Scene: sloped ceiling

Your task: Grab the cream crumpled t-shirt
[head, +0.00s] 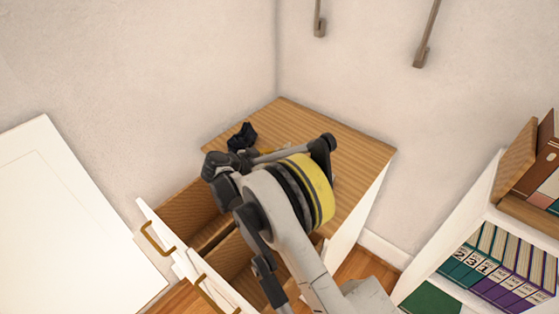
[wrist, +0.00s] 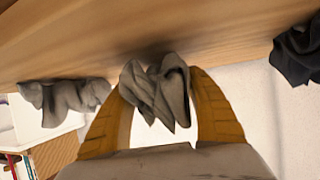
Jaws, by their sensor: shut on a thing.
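The cream crumpled t-shirt (wrist: 157,92) shows in the wrist view as a shaded grey-beige bunch of folded cloth. It lies between the two yellow-brown fingers of my gripper (wrist: 159,76), which is shut on it. The cloth is close to the wooden top (wrist: 150,38), and a shadow falls beside it. I cannot tell whether it still touches the wood. In the head view my arm hides the t-shirt and most of the gripper.
A dark crumpled cloth (head: 243,137) lies on the wooden dresser top (head: 345,150); it also shows in the wrist view (wrist: 298,52). Another greyish cloth (wrist: 65,98) lies to the left there. Open drawers (head: 190,215) stick out at the dresser's front. A bookshelf (head: 425,275) stands right.

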